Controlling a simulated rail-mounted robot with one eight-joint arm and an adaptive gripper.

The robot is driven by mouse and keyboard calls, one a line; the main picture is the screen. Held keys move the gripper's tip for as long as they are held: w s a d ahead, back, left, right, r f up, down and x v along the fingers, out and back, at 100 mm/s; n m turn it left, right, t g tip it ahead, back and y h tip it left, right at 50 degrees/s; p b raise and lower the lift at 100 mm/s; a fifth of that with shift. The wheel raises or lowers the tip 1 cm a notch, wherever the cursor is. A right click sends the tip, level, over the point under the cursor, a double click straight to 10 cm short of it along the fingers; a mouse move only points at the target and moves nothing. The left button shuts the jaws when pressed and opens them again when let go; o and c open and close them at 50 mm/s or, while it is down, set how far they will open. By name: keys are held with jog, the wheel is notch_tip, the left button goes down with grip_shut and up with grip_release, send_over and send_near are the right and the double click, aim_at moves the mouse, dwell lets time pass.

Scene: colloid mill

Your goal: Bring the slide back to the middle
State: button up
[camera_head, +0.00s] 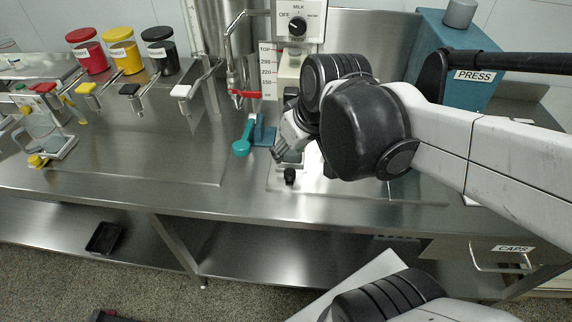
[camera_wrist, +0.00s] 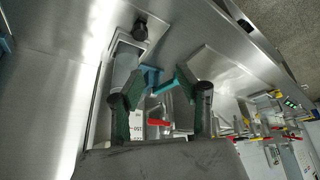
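What looks like the slide is a narrow metal plate (camera_wrist: 123,68) with a black knob (camera_wrist: 140,30) at one end, in the upper left of the wrist view. In the head view its black knob (camera_head: 290,177) shows near the front of the bench, below my gripper; most of the plate there is hidden by my gripper and arm. My gripper (camera_head: 283,143) is above the bench beside the slide. In the wrist view its dark fingers (camera_wrist: 161,98) stand wide apart with nothing held between them. I cannot tell whether a finger touches the slide.
A teal scoop (camera_head: 242,147) rests at a teal holder (camera_head: 264,133) left of my gripper. The machine's MILK dial (camera_head: 298,26) and red-marked scale (camera_head: 267,72) stand behind. A PRESS box (camera_head: 455,60) is at right. Red, yellow and black-lidded jars (camera_head: 125,58) stand left. The front-left bench is clear.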

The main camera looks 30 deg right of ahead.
aim_at(290, 172)
jog(key=d+f+g, duration=0.1)
jog(key=d+f, duration=0.2)
jog(key=d, duration=0.2)
jog(key=shift+n+y, duration=0.3)
jog(key=shift+n, duration=0.1)
jog(key=shift+w+b+x, duration=0.15)
jog(key=shift+b+x, duration=0.8)
jog(key=shift+x, duration=2.4)
jog(key=shift+w+b+x, duration=0.15)
jog(key=shift+b+x, duration=0.8)
jog(key=shift+x, duration=2.35)
jog(key=shift+a+r, duration=0.1)
grip_shut()
